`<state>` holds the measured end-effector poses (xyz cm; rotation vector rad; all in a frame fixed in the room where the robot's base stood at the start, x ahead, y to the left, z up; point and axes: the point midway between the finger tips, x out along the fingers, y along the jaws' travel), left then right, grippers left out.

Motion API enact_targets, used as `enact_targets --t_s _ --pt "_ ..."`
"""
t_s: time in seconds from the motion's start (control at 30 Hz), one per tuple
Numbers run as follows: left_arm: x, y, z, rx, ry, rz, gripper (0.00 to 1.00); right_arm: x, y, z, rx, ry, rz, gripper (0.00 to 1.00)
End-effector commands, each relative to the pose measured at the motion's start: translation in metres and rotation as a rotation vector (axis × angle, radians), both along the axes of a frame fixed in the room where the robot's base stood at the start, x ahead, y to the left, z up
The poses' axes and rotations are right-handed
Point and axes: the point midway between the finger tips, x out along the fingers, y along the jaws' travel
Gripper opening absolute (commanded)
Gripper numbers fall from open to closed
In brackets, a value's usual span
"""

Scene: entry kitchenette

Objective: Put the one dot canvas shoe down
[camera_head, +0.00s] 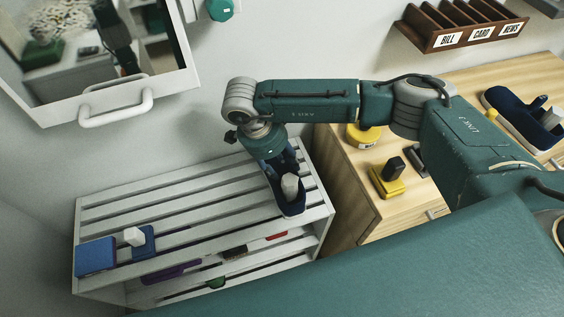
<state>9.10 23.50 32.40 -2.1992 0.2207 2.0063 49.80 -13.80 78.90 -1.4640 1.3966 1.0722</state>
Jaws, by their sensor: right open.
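A dark navy canvas shoe (291,207) with a white block-like piece in its opening rests on the right end of the top of the white slatted rack (190,192). My right gripper (277,168) points down at the shoe's far end, open, with its fingers close around or beside it; whether they touch is hidden. A second navy shoe (515,118) with a white piece lies on the wooden cabinet at the right. Dot marks cannot be made out on either shoe. My left gripper is not in view.
A blue box (96,256) and a small blue item with a white top (140,240) occupy the rack's left end. The middle slats are clear. A yellow tin (363,136) and yellow-black object (388,177) stand on the cabinet. A mirror (100,50) hangs above.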

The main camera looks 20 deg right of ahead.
Motion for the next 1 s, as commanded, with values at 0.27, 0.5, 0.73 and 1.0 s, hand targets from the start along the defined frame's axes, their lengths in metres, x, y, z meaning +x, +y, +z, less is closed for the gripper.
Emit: enact_targets --t_s 0.27,0.5,0.73,1.0 --pt "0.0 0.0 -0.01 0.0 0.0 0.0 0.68 0.001 0.013 0.038 0.002 -0.005 0.003 0.42" --pt "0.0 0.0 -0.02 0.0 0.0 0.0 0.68 0.0 0.027 0.086 0.001 -0.005 0.001 0.42" --pt "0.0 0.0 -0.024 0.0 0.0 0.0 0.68 -0.002 0.035 0.112 0.001 -0.001 0.0 0.42" --pt "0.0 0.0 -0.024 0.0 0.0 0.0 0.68 -0.002 0.036 0.116 0.0 0.0 0.0 0.42"
